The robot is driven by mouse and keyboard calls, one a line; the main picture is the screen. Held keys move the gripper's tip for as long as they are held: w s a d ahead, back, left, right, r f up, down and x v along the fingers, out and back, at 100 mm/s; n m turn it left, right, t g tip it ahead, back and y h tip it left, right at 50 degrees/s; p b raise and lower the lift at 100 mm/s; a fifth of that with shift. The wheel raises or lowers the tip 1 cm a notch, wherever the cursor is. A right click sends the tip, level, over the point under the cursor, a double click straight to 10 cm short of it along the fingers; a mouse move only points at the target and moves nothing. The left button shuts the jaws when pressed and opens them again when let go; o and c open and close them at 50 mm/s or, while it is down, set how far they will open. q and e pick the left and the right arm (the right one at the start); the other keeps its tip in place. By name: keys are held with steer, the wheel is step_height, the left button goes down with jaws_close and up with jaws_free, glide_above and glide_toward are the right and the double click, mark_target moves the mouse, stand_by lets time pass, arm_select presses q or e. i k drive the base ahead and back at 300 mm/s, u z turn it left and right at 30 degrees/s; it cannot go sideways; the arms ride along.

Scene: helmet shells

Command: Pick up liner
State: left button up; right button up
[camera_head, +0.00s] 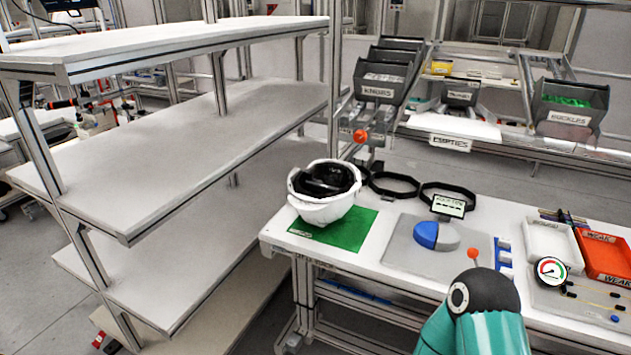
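A white helmet shell (322,213) lies open side up on a green mat (357,229) at the left end of the workbench. Dark material (322,180) fills its inside; I cannot tell whether this is the liner. Two black ring-shaped bands, one behind the helmet's right side (393,194) and one farther right (449,185), lie on the bench, the second partly behind a small display. A teal arm of mine rises at the bottom right, over the bench's front edge. Neither gripper shows.
A grey plate with a blue and grey disc (435,236) lies mid-bench. A red-knobbed stick (473,254), a round gauge (551,270), a white tray (549,245) and an orange tray (607,257) stand at right. Labelled bins (571,107) are behind. Empty shelves (150,140) fill the left.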

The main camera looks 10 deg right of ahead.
mark_target(325, 180)
steer(key=u, duration=0.05)
steer(key=i, duration=0.85)
steer(key=z, duration=0.25)
